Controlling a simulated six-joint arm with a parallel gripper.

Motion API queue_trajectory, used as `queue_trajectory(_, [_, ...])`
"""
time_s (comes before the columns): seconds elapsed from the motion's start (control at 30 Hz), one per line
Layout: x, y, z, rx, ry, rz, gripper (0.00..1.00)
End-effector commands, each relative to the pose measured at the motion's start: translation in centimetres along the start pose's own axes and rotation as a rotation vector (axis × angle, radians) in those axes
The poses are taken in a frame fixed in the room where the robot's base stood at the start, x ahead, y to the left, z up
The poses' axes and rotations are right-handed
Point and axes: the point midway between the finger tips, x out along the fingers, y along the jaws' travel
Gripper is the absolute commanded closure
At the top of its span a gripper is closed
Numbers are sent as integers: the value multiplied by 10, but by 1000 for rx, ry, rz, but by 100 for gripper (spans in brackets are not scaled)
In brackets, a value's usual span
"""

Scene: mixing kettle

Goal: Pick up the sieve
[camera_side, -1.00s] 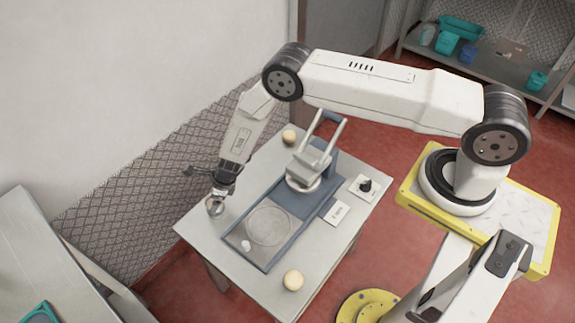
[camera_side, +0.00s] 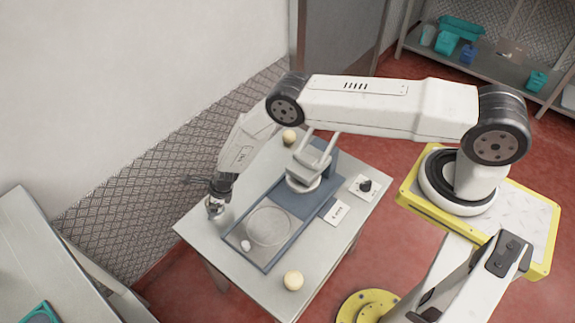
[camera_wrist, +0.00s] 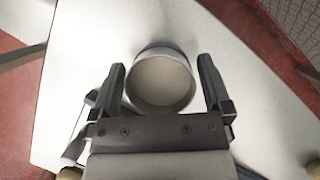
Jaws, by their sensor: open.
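The sieve (camera_wrist: 161,82) looks like a round, shallow metal cup in the wrist view. It stands on the table near its left corner. In the side view only a small part of the sieve (camera_side: 214,210) shows beneath my gripper. My gripper (camera_wrist: 161,75) is open, with one finger on each side of the sieve. A narrow gap shows between each finger and the rim in the wrist view. In the side view my gripper (camera_side: 215,203) is low over the table's left corner.
The grey table (camera_side: 203,240) carries a blue-framed machine (camera_side: 283,197) with a round plate (camera_side: 269,226) right of my gripper. Pale balls lie at the front (camera_side: 293,280) and back (camera_side: 289,137). A small dial box (camera_side: 364,187) sits at the right. A wall stands behind.

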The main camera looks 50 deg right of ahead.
Motion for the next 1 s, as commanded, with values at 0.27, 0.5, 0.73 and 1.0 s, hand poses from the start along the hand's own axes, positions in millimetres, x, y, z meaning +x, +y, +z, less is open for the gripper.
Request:
queue_trajectory(0.27, [12, 0, -1, -1, 1, -1, 0])
queue_trajectory(0.5, [13, 0, -1, 0, 1, -1, 0])
queue_trajectory(0.73, [13, 0, -1, 0, 1, -1, 0])
queue_trajectory(1.0, [13, 0, -1, 0, 1, -1, 54])
